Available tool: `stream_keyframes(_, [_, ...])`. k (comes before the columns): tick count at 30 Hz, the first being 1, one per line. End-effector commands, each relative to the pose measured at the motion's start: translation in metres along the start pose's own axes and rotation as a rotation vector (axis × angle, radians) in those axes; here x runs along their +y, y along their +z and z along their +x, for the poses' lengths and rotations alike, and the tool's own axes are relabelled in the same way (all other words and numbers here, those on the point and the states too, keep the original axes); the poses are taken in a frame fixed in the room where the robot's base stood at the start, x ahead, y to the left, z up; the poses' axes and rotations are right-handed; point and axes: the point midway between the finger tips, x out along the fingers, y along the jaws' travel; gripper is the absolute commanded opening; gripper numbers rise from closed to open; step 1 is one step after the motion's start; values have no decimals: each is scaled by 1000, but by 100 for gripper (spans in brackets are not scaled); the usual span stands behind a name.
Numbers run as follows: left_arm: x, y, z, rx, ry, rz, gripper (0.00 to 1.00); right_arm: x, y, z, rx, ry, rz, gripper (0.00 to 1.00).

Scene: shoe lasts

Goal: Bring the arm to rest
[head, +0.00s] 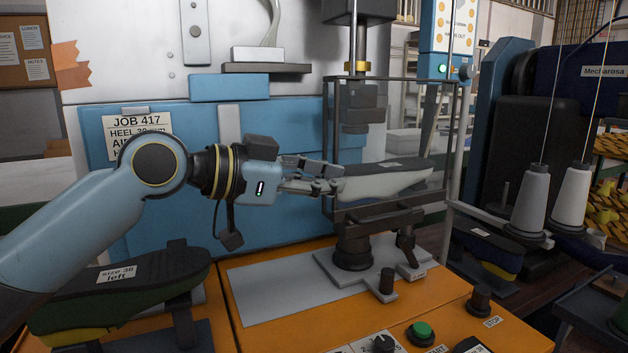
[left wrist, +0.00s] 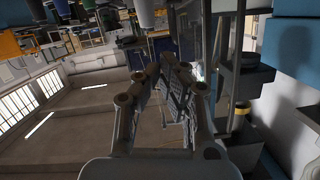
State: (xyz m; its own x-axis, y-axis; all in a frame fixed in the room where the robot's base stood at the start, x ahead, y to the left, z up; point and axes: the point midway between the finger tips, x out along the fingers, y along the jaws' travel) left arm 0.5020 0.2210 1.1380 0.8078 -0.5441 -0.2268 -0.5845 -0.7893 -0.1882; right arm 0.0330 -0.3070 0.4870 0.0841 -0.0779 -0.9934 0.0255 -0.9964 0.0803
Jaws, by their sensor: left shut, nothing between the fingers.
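My left arm comes in from the left and my left gripper (head: 335,178) is at the open side of the press's guard frame. Its fingers are shut and empty, pointing right. The fingers also show in the left wrist view (left wrist: 170,62). A pale shoe last (head: 385,182) with a dark sole on top sits on the press post inside the frame. My fingertips overlap its left end in the head view; I cannot tell whether they touch. My right gripper is not in view.
The guard frame (head: 327,150) and the press head (head: 357,97) stand close to my gripper. A green last (head: 130,285) labelled size 38 left is at the lower left. The orange bench (head: 300,325) carries a green button (head: 421,332). Thread cones (head: 530,205) stand at the right.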

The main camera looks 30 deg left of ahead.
Motion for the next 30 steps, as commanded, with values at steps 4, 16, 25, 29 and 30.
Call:
stream_keyframes(4, [-1, 0, -15, -1, -3, 4, 0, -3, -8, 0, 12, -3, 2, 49])
stream_keyframes(16, [6, 7, -22, -22, 1, -9, 0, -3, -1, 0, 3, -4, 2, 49])
stream_keyframes(25, [86, 150, -63, -502, -85, -190, 0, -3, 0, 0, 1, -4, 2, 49])
stream_keyframes(29, [112, 196, -100, -709, -168, -284, 0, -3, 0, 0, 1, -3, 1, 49])
stream_keyframes(30, [119, 207, -112, -766, -193, -312, 0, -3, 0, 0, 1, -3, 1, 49])
